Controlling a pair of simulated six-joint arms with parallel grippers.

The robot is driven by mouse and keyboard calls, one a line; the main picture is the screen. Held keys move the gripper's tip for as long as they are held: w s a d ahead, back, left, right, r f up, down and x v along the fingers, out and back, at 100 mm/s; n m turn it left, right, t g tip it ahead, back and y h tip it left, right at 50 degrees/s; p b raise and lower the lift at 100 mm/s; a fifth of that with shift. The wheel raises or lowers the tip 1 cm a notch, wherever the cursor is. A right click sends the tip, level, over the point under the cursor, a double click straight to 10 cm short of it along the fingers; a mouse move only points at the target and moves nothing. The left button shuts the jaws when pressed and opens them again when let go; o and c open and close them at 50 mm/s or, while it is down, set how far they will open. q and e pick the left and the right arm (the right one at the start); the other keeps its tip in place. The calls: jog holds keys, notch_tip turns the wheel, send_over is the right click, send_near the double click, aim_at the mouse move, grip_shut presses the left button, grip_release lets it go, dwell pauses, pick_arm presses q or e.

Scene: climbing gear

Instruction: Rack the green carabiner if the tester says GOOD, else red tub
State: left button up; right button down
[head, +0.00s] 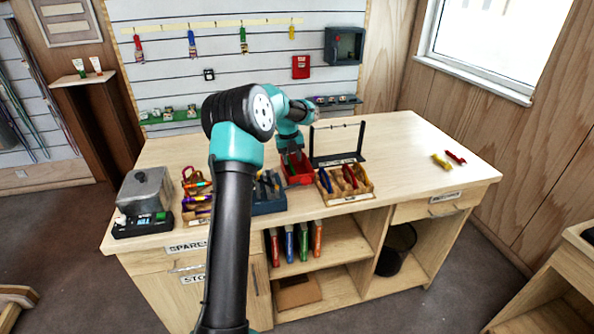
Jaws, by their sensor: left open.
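My left arm reaches over the bench, and its gripper (293,158) points down, open, just above or at the red tub (299,181). The arm partly covers the tub, and I cannot make out what lies in it. A black rack stand (362,140) with a thin crossbar stands just right of the gripper. I cannot pick out the green carabiner with certainty. No readout saying GOOD is legible, and I cannot tell which device is the tester. My right gripper is not in view.
A wooden tray (370,191) with coloured gear sits in front of the stand. A blue bin (270,206) is left of the tub. A grey box (146,188) stands at the bench's left end. Yellow and red pieces (441,161) lie at right. The bench between is clear.

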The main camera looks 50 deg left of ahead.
pick_arm(q)
notch_tip(320, 180, up, 16)
jog(key=s, duration=0.1)
jog(key=shift+s+a, duration=0.3)
jog(key=shift+a, duration=0.15)
jog(key=shift+w+d, duration=0.1)
dwell(0.5)
